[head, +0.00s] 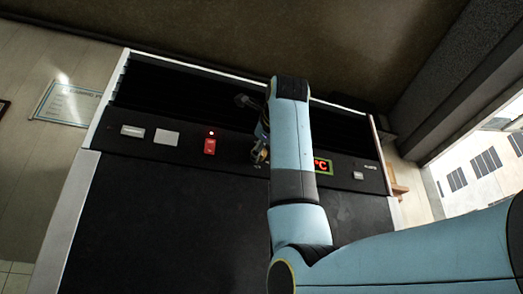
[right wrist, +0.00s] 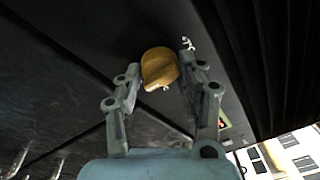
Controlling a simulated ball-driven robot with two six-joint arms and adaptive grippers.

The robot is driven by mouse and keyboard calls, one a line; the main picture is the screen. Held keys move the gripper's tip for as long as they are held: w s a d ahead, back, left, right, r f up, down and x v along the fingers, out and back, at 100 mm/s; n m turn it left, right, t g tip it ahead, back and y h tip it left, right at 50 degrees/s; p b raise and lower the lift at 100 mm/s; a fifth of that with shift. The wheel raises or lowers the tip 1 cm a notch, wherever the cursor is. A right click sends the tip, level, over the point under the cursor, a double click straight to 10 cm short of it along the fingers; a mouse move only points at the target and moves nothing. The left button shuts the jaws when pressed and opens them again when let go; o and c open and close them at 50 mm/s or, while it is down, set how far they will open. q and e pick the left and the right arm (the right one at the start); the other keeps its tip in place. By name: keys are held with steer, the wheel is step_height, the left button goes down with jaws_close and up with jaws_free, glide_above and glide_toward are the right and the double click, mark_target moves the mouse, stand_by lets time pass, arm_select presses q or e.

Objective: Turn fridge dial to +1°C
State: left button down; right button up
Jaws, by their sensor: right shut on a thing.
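The fridge's dark control panel (head: 231,153) runs across the front of the black unit in the head view. The dial is a round yellow-brown knob (right wrist: 159,69), seen in the right wrist view between the fingers of my right gripper (right wrist: 158,77). The right gripper is shut on the dial. In the head view my blue arm hides most of the gripper and the dial. A lit display (head: 322,166) right of my arm shows "°C" in red; its digits are hidden behind the arm. White markings (right wrist: 188,44) lie beside the knob. My left gripper is not in view.
A red lit switch (head: 210,145) and two pale plates (head: 132,131) sit left on the panel. A small label (head: 358,175) is at the right. A dark wall stands behind, a window (head: 485,155) at right. A sign (head: 66,104) is at left.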

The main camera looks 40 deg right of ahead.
steer(key=shift+f, duration=0.15)
steer(key=o, duration=1.1)
steer(key=shift+o, duration=0.2)
steer(key=shift+s, duration=0.1)
steer(key=v, duration=1.1)
steer(key=shift+s, duration=0.4)
steer(key=shift+a, duration=0.1)
